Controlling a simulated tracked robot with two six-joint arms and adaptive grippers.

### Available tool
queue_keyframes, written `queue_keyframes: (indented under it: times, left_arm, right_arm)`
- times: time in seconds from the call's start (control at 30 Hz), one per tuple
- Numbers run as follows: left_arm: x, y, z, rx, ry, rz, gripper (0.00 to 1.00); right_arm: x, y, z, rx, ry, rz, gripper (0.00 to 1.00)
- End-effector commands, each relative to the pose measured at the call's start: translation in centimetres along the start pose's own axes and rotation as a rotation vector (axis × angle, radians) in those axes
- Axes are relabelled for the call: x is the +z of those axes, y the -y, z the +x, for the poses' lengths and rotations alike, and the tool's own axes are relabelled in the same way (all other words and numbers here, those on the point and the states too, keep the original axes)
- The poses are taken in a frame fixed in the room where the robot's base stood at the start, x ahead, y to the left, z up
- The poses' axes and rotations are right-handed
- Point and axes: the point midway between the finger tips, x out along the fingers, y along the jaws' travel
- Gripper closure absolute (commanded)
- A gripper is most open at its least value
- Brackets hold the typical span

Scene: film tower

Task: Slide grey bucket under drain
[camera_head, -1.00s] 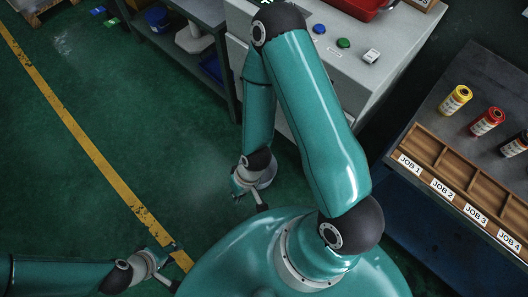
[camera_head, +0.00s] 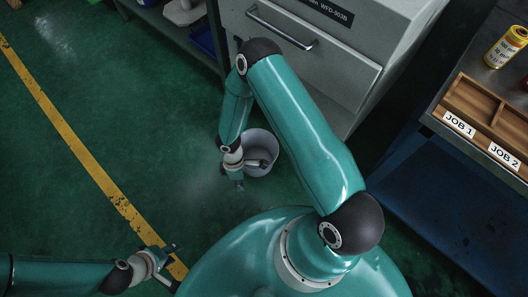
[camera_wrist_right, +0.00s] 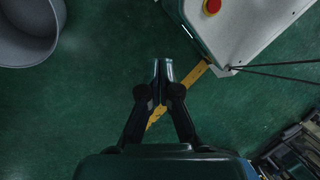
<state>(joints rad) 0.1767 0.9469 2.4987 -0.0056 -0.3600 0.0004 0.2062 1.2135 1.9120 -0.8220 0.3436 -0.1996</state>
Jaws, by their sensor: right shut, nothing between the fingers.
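The grey bucket (camera_head: 256,140) stands upright on the green floor in front of the grey cabinet (camera_head: 345,72). It also shows at the top left of the right wrist view (camera_wrist_right: 28,50), cut off by the frame. My right gripper (camera_head: 238,183) is at the near left of the bucket in the head view, and part of my arm covers the bucket's edge. In the right wrist view its fingers (camera_wrist_right: 162,66) are together and empty, apart from the bucket. My left gripper (camera_head: 176,265) is open and empty at the lower left. I cannot see the drain.
The cabinet has a drawer handle (camera_head: 280,28). A dark bench with a wooden JOB tray (camera_head: 478,100) stands at the right. The floor at the left is clear, with a yellow line (camera_head: 75,140). A box with a red button (camera_wrist_right: 212,5) shows in the right wrist view.

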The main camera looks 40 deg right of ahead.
Motion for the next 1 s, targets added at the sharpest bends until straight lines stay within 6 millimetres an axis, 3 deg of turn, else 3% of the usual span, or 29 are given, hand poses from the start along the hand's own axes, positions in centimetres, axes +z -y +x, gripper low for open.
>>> queue_keyframes:
  times: [0.03, 0.2, 0.3, 0.5, 0.7, 1.0]
  left_arm:
    - [0.0, 1.5, 4.1, 0.0, 0.0, 0.0, 0.6]
    - [-0.1, 3.8, 10.5, 0.0, 0.0, 0.0, 0.6]
    - [-0.1, 5.1, 14.1, 0.0, 0.0, 0.0, 0.6]
    - [-0.1, 7.0, 19.5, 0.0, 0.0, 0.0, 0.6]
    - [-0.1, 8.0, 22.1, 0.0, 0.0, 0.0, 0.6]
    - [-0.2, 8.4, 23.3, 0.0, -0.001, 0.0, 0.6]
  right_arm:
    - [0.1, -3.1, 4.7, 0.035, 0.049, -0.07, 1.0]
    - [1.4, -11.8, 11.6, 0.179, 0.246, -0.294, 1.0]
    - [2.1, -17.1, 14.6, 0.274, 0.373, -0.4, 1.0]
    - [2.8, -25.9, 17.6, 0.45, 0.607, -0.536, 1.0]
    - [2.9, -30.5, 17.9, 0.56, 0.754, -0.591, 1.0]
    - [4.0, -32.9, 18.8, 0.585, 0.792, -0.599, 1.0]
